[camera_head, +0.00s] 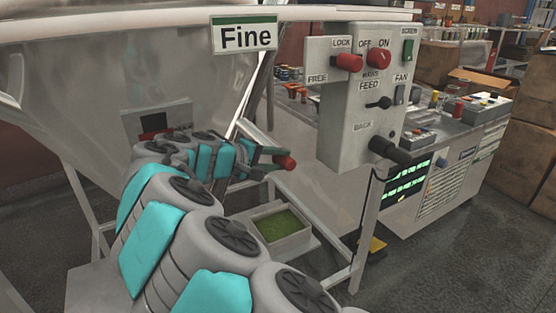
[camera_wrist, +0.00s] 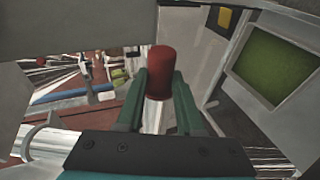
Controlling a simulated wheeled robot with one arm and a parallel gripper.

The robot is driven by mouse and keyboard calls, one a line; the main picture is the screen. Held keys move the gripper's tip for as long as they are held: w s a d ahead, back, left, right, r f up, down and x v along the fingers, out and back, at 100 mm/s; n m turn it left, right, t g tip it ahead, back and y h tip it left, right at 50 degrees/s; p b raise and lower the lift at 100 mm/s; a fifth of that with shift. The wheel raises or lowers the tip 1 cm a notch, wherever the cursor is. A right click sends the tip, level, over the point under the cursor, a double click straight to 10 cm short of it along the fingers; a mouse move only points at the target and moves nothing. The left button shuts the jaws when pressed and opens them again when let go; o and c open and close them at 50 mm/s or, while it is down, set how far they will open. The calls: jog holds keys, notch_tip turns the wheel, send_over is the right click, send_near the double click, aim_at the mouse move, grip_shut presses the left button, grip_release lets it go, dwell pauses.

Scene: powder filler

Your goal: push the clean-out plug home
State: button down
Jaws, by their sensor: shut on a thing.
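My gripper (camera_head: 272,157) is shut on a red-ended piece with a pale stem, which looks like the clean-out plug (camera_head: 286,162). In the wrist view the red end (camera_wrist: 160,72) stands up between the green fingers (camera_wrist: 160,92), with the pale stem below it. The gripper is beneath the hopper (camera_head: 60,75), left of the grey control box. Where the plug seats is hidden by my arm and the gripper, so I cannot tell how far in it sits.
The control box (camera_head: 345,140) has LOCK/FREE and OFF/ON red knobs and a dark BACK handle (camera_head: 390,150). A tray of green powder (camera_head: 306,238) stands below the gripper. A frame leg (camera_head: 362,235) stands right of the tray. A bench (camera_head: 460,160) is at the right.

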jog(key=shift+c, duration=2.3)
grip_release()
jog(key=shift+a, duration=0.15)
